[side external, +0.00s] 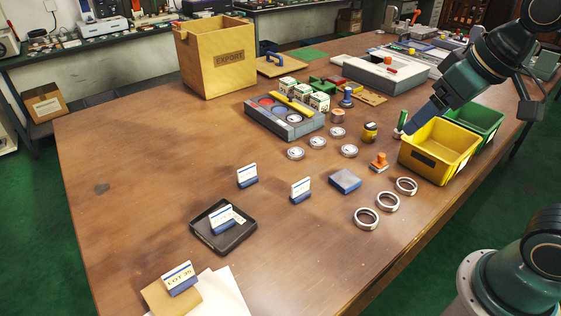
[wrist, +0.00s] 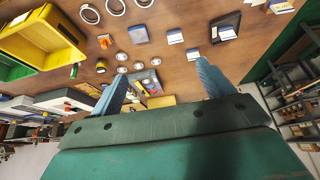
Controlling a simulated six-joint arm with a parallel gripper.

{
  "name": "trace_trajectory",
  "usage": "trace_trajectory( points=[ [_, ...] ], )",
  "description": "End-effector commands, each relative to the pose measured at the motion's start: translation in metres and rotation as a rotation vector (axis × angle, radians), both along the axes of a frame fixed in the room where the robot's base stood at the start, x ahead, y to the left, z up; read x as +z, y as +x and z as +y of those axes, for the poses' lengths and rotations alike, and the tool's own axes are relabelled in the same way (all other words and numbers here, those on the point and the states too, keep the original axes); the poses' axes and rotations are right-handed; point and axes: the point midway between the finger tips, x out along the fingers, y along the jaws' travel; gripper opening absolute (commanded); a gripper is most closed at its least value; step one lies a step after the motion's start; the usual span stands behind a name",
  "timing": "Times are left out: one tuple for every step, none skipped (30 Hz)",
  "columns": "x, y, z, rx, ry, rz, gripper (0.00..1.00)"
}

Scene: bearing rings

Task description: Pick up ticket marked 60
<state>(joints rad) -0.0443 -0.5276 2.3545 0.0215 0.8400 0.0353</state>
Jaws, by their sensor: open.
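Small white tickets in blue bases stand on the table. In the side view, one ticket (side external: 247,176) is left of centre and another ticket (side external: 301,189) is to its right. A third ticket (side external: 221,219) is in a black tray (side external: 244,236). A further ticket (side external: 180,280), seemingly marked LOT 25, stands at the front left. The wrist view shows tickets (wrist: 175,37) and (wrist: 193,55) on the table. I cannot read a 60 on any. My gripper (side external: 417,122) is raised near the yellow bin, away from the tickets. In the wrist view it (wrist: 162,72) is open and empty.
The yellow bin (side external: 436,158) and green bin (side external: 484,122) stand at right. Steel rings (side external: 366,218), a blue block (side external: 345,181) and a compartment tray (side external: 284,122) lie mid-table. An export box (side external: 213,62) stands at back. The table's left is clear.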

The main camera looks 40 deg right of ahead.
Motion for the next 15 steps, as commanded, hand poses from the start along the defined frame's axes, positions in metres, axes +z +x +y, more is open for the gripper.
trace_trajectory(
  points=[
    [0.0,0.012,0.002,0.001,0.001,0.009,0.8],
    [0.001,0.019,0.003,0.0,0.001,0.01,0.8],
    [0.002,0.028,0.005,-0.001,0.003,0.012,0.8],
    [0.002,0.035,0.006,-0.002,0.003,0.013,0.8],
    [0.002,0.042,0.007,-0.001,0.004,0.016,0.8],
    [0.002,0.051,0.009,-0.003,0.005,0.018,0.8],
    [0.002,0.058,0.01,-0.004,0.006,0.02,0.8],
    [0.001,0.065,0.012,-0.006,0.006,0.021,0.8],
    [0.0,0.075,0.014,-0.007,0.006,0.022,0.8],
    [-0.001,0.082,0.015,-0.008,0.007,0.025,0.8],
    [-0.002,0.088,0.017,-0.008,0.007,0.027,0.8],
    [-0.004,0.098,0.019,-0.007,0.007,0.029,0.8],
    [-0.005,0.105,0.021,-0.008,0.008,0.03,0.8],
    [-0.007,0.112,0.023,-0.009,0.008,0.032,0.8],
    [-0.009,0.121,0.026,-0.01,0.008,0.034,0.8]
  ],
)
